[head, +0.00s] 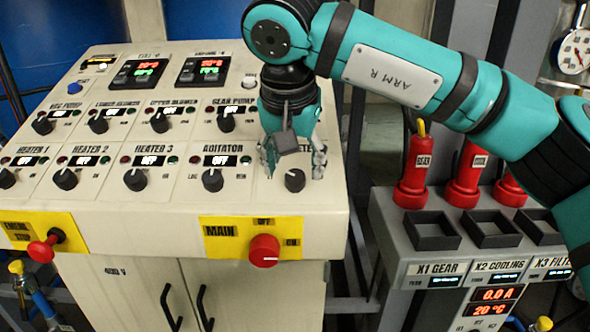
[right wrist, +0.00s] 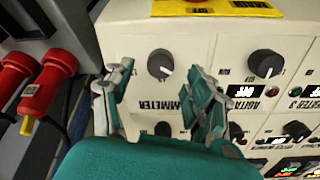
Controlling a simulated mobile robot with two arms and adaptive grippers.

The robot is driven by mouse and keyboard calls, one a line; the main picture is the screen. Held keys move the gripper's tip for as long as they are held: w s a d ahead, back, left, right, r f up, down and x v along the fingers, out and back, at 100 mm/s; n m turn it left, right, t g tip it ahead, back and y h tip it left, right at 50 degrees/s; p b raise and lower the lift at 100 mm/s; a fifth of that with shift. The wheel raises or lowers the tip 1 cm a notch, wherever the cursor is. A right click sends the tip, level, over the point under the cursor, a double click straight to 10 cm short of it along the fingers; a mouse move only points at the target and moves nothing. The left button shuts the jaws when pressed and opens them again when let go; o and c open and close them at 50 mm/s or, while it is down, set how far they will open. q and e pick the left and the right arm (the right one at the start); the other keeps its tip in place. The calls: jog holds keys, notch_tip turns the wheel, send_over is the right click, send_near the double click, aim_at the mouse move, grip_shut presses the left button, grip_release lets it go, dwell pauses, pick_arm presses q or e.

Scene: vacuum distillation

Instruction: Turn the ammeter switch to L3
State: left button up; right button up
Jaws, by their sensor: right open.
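The ammeter switch (head: 295,180) is a dark round knob at the right end of the lower row on the sloped control panel (head: 200,188). My right gripper (head: 293,160) is open over it, pointing down, with a finger on either side of the knob; its label is partly hidden. In the right wrist view, the ammeter switch (right wrist: 160,64) lies between and slightly beyond the open fingertips (right wrist: 160,80). A white mark shows on its lower right side there. I see no finger touching it. My left gripper is not in view.
The agitator knob (head: 213,179) sits left of the ammeter switch and the gear pump knob (head: 226,122) above left. The red main switch (head: 264,250) is below on a yellow plate. A grey unit with red plugs (head: 411,172) and square sockets stands to the right, across a gap.

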aim_at(295, 175)
jog(key=shift+x, duration=1.5)
jog(key=shift+c, duration=0.2)
jog(key=c, duration=1.1)
